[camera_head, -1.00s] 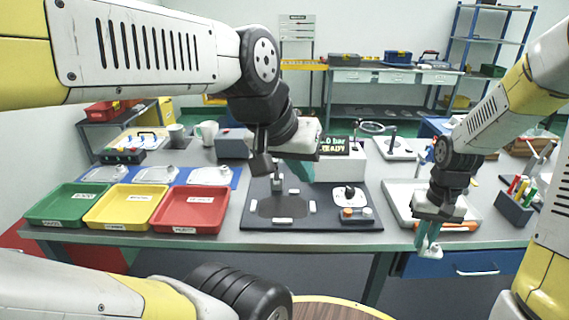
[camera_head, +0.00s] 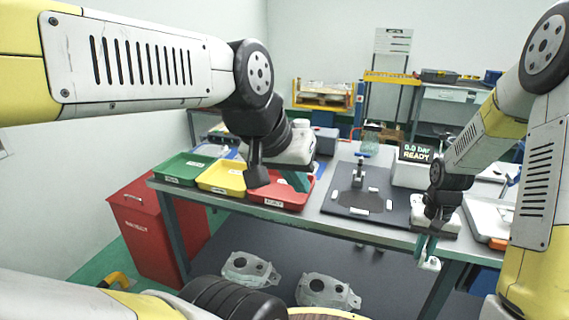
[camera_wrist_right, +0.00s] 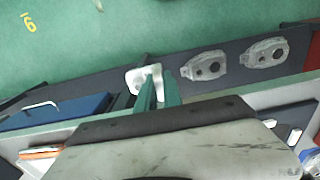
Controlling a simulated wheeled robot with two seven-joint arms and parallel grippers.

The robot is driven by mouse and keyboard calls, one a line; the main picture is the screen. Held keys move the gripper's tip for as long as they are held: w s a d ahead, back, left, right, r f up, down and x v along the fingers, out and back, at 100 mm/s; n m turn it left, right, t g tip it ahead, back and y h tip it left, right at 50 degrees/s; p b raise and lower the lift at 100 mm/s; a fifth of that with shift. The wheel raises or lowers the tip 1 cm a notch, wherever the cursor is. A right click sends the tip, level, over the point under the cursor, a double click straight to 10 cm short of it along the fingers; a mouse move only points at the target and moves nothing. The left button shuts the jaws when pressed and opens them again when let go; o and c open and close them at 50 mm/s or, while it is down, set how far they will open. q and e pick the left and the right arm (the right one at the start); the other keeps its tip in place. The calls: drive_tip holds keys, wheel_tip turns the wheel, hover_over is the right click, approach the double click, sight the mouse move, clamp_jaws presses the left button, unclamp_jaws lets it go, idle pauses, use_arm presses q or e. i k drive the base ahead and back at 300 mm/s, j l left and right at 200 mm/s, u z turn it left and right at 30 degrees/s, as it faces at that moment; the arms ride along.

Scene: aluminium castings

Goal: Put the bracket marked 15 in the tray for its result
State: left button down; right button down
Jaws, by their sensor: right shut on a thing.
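My right gripper (camera_head: 427,247) is shut on a small pale metal casting (camera_head: 431,264), held in front of the bench edge. In the right wrist view its teal fingers (camera_wrist_right: 158,92) close on that pale piece (camera_wrist_right: 141,80). I cannot read a number on it. The yellow tray (camera_head: 204,187) and green tray (camera_head: 163,173) stand to the left of the red one. Their labels are too small to read.
A red bin (camera_head: 145,228) stands at the left.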

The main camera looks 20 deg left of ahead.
sight(187, 171)
drive_tip(key=j+u, duration=0.2)
drive_tip(key=u, duration=0.3)
drive_tip(key=j+u, duration=0.15)
drive_tip(key=u, duration=0.35)
drive_tip(key=i+j+u, duration=0.1)
drive_tip(key=u, duration=0.4)
